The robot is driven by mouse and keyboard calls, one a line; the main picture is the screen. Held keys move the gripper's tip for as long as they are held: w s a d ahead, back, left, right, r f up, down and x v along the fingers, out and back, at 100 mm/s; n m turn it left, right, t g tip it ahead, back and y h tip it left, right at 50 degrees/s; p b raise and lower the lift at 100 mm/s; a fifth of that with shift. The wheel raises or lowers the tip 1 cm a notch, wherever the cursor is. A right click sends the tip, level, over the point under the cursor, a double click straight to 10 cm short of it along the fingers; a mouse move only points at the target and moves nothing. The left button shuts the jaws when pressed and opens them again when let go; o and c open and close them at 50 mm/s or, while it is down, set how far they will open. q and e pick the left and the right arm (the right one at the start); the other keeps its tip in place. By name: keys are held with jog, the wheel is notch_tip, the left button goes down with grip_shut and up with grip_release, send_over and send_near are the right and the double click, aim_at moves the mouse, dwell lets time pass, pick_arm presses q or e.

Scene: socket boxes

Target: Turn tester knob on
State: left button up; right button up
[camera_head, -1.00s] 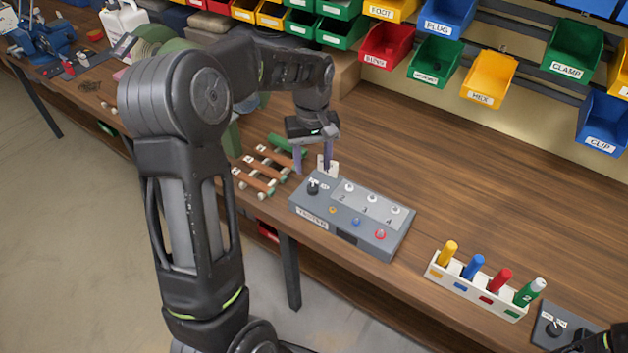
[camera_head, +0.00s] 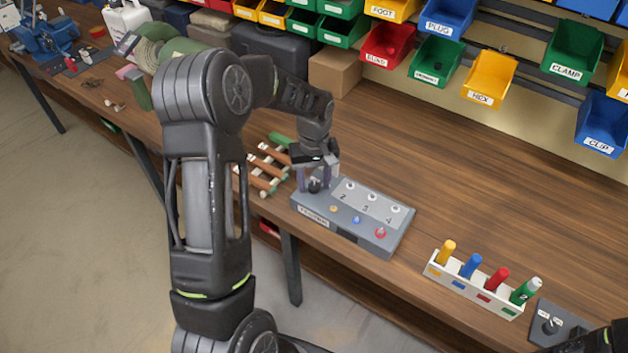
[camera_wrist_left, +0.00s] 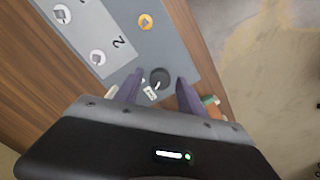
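The grey tester box (camera_head: 346,238) stands near the front edge of the bench. It has numbered white sockets on a lighter plate and yellow, blue and red buttons along its front. Its black knob (camera_head: 316,186) is at the box's left end. My left gripper (camera_head: 315,180) is over that end, pointing down. In the left wrist view the knob (camera_wrist_left: 160,77) lies between the tips of the two purple fingers (camera_wrist_left: 158,90), with a gap on each side. The fingers are apart and hold nothing. A small white label sits beside the knob. My right gripper's fingers are not seen.
A wooden rack (camera_head: 262,172) lies just left of the tester. To the right are a white holder (camera_head: 470,291) with coloured cylinders and a dark box with another knob (camera_head: 550,327). Labelled bins hang behind. The bench behind the tester is clear.

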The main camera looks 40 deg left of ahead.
pick_arm(q)
grip_shut()
jog(key=shift+m+b, duration=0.3)
jog(key=shift+m, duration=0.1)
dwell(0.4)
jog(key=shift+m+b, duration=0.5)
jog(key=shift+m, duration=0.4)
jog(key=m+b, duration=0.1)
jog(key=m, duration=0.1)
jog(key=shift+m, duration=0.3)
jog(key=m+b, duration=0.1)
jog(key=m, duration=0.2)
jog(key=shift+m, duration=0.3)
jog(key=shift+m+b, duration=0.4)
jog(key=shift+m, duration=1.2)
jog(key=shift+r, duration=0.1)
jog(key=shift+o, duration=0.7)
grip_release()
